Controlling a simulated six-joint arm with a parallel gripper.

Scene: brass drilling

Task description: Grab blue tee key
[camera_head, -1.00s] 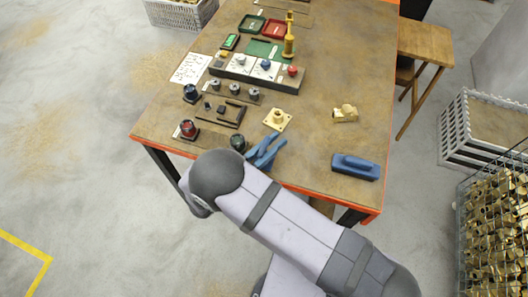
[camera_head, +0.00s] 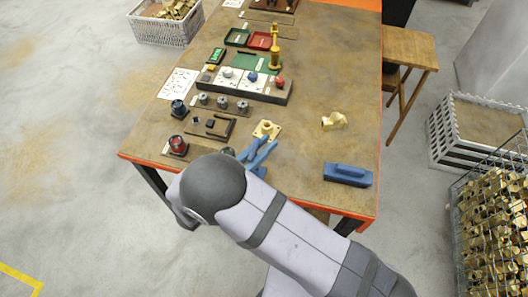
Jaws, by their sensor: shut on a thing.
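My gripper (camera_head: 260,151) is at the near edge of the table, just in front of the square brass flange (camera_head: 267,130). Its blue parts show beyond my grey and white arm, which hides the rest. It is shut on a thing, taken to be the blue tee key. Both are blue and small here, so I cannot clearly tell the key from the jaws, nor see how it sits between them.
A blue block with a raised grip (camera_head: 347,175) lies at right and a brass fitting (camera_head: 334,121) behind it. A red-topped holder (camera_head: 177,146) and a dark blue holder (camera_head: 178,108) stand at left. A block with coloured knobs (camera_head: 234,88) lies farther back. The table's right middle is mostly clear.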

